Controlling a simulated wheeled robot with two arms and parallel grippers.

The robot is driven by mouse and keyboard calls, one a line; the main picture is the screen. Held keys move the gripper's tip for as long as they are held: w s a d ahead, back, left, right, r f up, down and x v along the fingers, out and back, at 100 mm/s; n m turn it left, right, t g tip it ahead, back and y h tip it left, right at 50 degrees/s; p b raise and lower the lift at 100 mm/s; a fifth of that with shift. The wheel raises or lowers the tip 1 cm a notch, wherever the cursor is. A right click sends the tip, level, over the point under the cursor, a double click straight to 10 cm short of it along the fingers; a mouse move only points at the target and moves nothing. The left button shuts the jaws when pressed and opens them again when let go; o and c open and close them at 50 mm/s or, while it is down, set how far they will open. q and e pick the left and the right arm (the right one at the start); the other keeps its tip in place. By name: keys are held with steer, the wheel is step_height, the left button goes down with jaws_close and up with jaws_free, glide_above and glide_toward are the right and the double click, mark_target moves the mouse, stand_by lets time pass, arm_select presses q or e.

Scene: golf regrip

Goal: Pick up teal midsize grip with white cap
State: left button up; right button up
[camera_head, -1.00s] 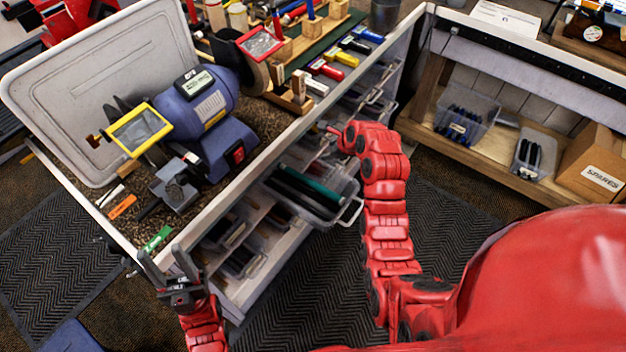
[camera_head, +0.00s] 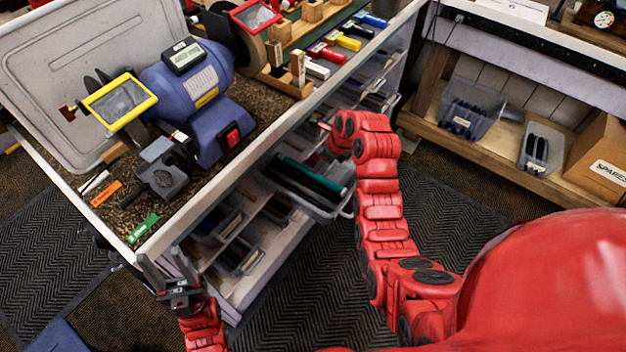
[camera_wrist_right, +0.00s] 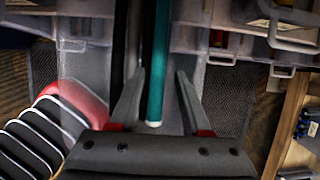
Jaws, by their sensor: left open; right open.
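The teal grip (camera_head: 308,172) lies in a clear pulled-out bin (camera_head: 335,208) on the front of the bench, beside black grips (camera_head: 290,184). In the right wrist view the teal grip (camera_wrist_right: 159,50) runs lengthwise, with its white cap (camera_wrist_right: 153,124) at the near end. My right gripper (camera_wrist_right: 160,74) is open, its fingers on either side of the teal grip in that view; I cannot tell the height between them. In the head view its fingers are hidden by my red arm. My left gripper (camera_head: 162,256) is open and empty by the bench's front left corner.
Other clear bins (camera_head: 238,255) with dark grips sit below and left. A blue grinder (camera_head: 200,95) stands on the bench top. A shelf at right holds clear bins (camera_head: 470,108) and a SPARES box (camera_head: 598,160). The floor mat before the bench is clear.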

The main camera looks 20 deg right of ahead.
mark_target(309, 173)
steer(key=shift+p+x, duration=0.7)
steer(key=shift+x, duration=2.75)
steer(key=shift+s, duration=0.1)
jaws_close()
